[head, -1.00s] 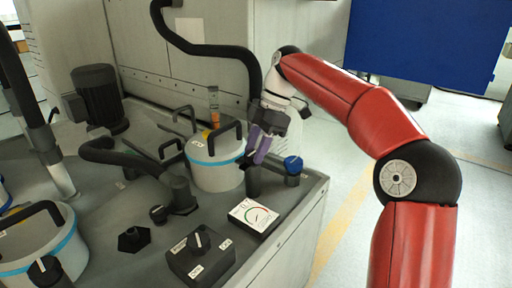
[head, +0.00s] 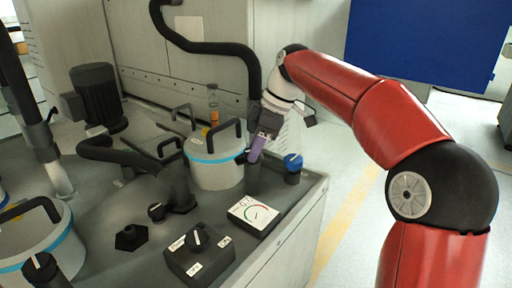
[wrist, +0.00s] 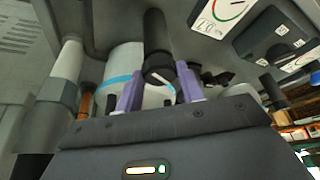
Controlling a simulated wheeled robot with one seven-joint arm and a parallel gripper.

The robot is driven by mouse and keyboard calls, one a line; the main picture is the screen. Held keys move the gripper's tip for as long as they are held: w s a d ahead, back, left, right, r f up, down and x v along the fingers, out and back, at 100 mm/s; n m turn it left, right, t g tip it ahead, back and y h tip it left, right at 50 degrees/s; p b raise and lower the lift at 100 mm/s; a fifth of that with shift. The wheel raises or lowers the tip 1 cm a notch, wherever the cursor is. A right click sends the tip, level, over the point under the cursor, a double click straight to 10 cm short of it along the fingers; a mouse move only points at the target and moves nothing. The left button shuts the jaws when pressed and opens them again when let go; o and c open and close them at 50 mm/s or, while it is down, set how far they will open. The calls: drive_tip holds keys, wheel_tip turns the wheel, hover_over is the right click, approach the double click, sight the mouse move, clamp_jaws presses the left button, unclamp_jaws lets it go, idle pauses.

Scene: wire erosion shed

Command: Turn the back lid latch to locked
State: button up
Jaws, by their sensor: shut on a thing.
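The back pot (head: 215,174) is white with a blue band and a black lid handle, and stands near the far end of the grey bench. The back lid latch (head: 252,182) is a dark post beside the pot's right side; its top is hidden by my fingers in the head view. The wrist view shows its round black knob (wrist: 157,64) with a white pointer line. My gripper (head: 253,155) reaches down onto it from above. Its purple fingers (wrist: 158,82) are shut on the knob, one on each side. The pointer's exact setting is hard to read.
A blue-capped post (head: 293,166) stands just right of the latch. A dial gauge (head: 253,213) and a switch box (head: 199,257) lie in front. A front pot (head: 42,247) with its own latch (head: 40,268) is at lower left. A black hose (head: 215,49) hangs behind.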

drive_tip(key=m, duration=0.2)
drive_tip(key=m+t, duration=0.1)
drive_tip(key=m, duration=0.1)
drive_tip(key=m+t, duration=0.1)
drive_tip(key=m, duration=0.1)
drive_tip(key=shift+s+a+r+h, duration=0.1)
drive_tip(key=shift+s+a+h, duration=0.15)
drive_tip(key=shift+h, duration=0.15)
drive_tip(key=m+t+h, duration=0.1)
drive_tip(key=m, duration=0.2)
drive_tip(key=m+p, duration=0.1)
drive_tip(key=m, duration=0.2)
drive_tip(key=shift+s+a+t+h, duration=0.1)
drive_tip(key=shift+t+h, duration=0.3)
drive_tip(key=o, duration=1)
drive_tip(key=p+v, duration=0.1)
drive_tip(key=v, duration=0.6)
drive_tip(key=shift+s+r, duration=0.1)
drive_tip(key=shift+r, duration=0.25)
drive_tip(key=shift+s, duration=0.1)
